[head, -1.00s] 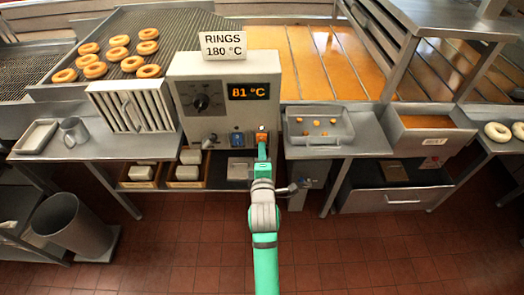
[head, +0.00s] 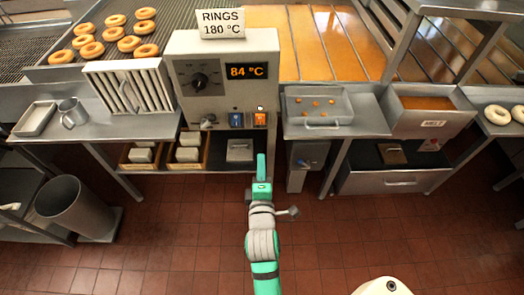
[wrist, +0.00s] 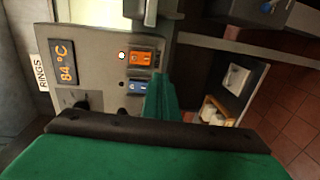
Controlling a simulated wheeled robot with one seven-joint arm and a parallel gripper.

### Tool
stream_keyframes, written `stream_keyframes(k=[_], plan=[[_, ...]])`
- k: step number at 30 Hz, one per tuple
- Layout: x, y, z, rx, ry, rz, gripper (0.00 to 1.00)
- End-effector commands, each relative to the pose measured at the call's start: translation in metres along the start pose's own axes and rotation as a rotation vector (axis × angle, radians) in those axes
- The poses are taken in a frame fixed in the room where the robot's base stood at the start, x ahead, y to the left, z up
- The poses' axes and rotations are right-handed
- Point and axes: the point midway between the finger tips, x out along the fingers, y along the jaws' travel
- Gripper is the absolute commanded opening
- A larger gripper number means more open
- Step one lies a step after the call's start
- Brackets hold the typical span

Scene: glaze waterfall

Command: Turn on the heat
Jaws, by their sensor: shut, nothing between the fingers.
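The grey control box (head: 184,60) stands at the back of the counter. Its display (head: 246,71) reads 84 °C, and the card on top (head: 221,23) says RINGS 180 °C. A black dial (head: 199,82) is left of the display. Below are a blue switch (head: 236,119) and an orange switch (head: 260,118) with a lit lamp (head: 260,108) above it. In the wrist view the orange switch (wrist: 141,57) and its glowing lamp (wrist: 122,55) also show. My green gripper (head: 261,167) is shut and empty, below and apart from the switches.
A tray (head: 342,108) sits on the right counter. A bin (head: 72,207) stands on the floor at left. The tiled floor in front is mostly free.

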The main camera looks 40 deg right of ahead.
Motion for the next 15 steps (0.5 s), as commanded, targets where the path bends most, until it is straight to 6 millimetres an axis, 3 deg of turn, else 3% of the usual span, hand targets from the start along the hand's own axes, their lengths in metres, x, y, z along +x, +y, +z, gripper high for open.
stream_keyframes(k=[6, 15], plan=[[-0.016, -0.004, -0.001, -0.001, 0.001, 0.0, 0.0], [-0.018, -0.004, 0.004, 0.001, -0.008, 0.001, 0.0]])
